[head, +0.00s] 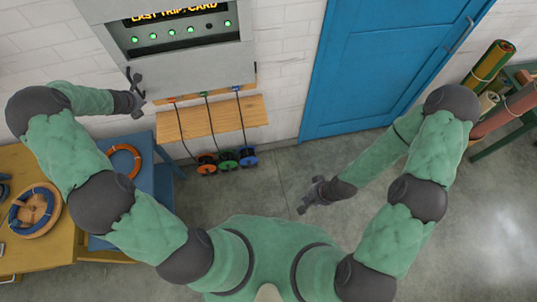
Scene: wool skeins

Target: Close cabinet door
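A grey wall cabinet (200,68) stands at the top left of the head view, its top cut off by the frame. A recessed dark panel shows a row of lights, most lit green, under a yellow text display. I cannot make out a separate door leaf on it. My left gripper (137,86) is beside the cabinet's lower left edge, its dark fingers apart and nothing between them. Whether it touches the cabinet I cannot tell. My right gripper (305,197) hangs low over the floor, away from the cabinet, with its fingers apart and empty.
A wooden shelf (235,122) is below the cabinet, with cords running down to red, green and blue spools (228,160). A blue door (375,62) is to the right. Tables with rings (42,208) are at left; rolls (490,62) are at right. The middle floor is clear.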

